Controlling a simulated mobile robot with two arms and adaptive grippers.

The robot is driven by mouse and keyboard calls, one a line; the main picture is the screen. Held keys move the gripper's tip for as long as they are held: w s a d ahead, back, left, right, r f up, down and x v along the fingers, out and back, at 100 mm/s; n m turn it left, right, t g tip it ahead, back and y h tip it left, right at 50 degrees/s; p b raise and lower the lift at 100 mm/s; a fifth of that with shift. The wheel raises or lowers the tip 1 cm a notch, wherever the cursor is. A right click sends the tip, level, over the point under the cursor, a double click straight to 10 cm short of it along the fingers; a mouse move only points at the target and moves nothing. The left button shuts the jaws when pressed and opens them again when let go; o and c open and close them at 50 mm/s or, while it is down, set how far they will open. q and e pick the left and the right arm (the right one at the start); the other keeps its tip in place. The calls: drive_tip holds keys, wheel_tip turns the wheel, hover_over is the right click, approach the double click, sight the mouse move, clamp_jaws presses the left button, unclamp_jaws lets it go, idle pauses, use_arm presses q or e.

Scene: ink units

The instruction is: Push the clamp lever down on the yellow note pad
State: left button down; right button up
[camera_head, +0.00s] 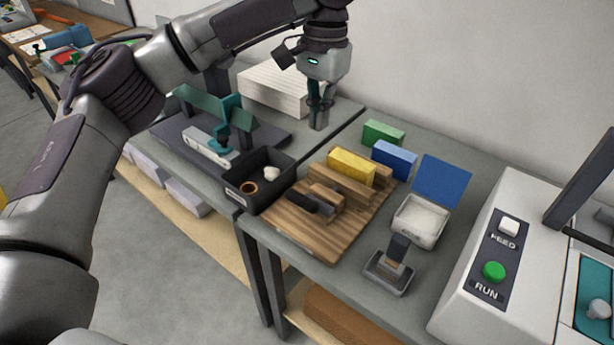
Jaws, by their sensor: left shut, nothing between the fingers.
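The yellow note pad (351,167) stands on edge between wooden strips of a wooden jig (290,222) on the right-hand bench. A dark handle (302,202) lies low at the front of the jig, beside a small wooden block (327,195). I cannot tell for certain which of these is the clamp lever. My left gripper (320,112) points down above the bench, behind and left of the pad. It is shut, empty and apart from the pad. My right gripper is out of view.
A black bin (262,180) with small items sits left of the jig. Green (383,133) and blue (394,160) blocks stand behind it. A white open box (418,222) and a small stamp-like tool (390,266) are at right, before a white machine (510,265). White stacked paper (272,90) lies behind.

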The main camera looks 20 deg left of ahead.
use_arm(q)
approach(310, 203)
drive_tip(key=w+f, duration=0.5)
drive_tip(key=shift+s+a+f+p, duration=0.2)
drive_tip(key=shift+s+a+f, duration=0.25)
drive_tip(key=shift+s+f, duration=0.2)
drive_tip(key=shift+s+a+f+p, duration=0.15)
drive_tip(key=shift+s+a+f, duration=0.35)
drive_tip(key=shift+s+f, duration=0.2)
drive_tip(key=shift+w, duration=0.1)
